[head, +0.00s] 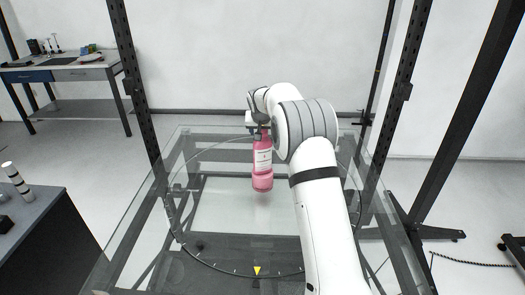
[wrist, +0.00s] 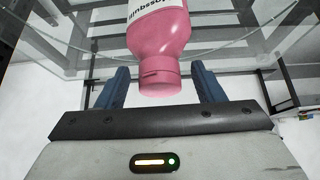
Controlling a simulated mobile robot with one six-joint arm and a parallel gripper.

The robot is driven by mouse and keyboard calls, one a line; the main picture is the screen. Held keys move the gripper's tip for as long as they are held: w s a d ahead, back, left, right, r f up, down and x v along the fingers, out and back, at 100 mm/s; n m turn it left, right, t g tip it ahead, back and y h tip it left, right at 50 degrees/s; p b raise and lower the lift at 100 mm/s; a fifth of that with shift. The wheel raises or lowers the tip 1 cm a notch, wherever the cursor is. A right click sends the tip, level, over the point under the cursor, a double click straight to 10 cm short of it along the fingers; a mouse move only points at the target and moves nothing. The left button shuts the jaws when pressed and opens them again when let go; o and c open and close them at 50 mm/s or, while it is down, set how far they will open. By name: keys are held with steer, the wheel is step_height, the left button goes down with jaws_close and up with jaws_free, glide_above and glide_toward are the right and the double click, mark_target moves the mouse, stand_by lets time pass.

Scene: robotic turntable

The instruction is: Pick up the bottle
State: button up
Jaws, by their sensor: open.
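The bottle (head: 263,158) is pink with a white label and stands upright on the glass turntable in the head view. My gripper (head: 258,130) is at its top end there, and its fingers are too small to make out. In the wrist view, the bottle (wrist: 160,45) shows its pink cap end towards my gripper (wrist: 160,70). The two blue fingers are apart, one on each side of the cap, with a visible gap on both sides. The bottle's far end is cut off by the top of the wrist view.
The glass turntable (head: 225,215) has a dark metal frame with upright posts (head: 137,85) on both sides. No other object shows on the glass. A dark cabinet (head: 45,240) stands at left, and a workbench (head: 62,72) with small items is far back left.

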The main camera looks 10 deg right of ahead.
jaws_close()
stand_by(0.8)
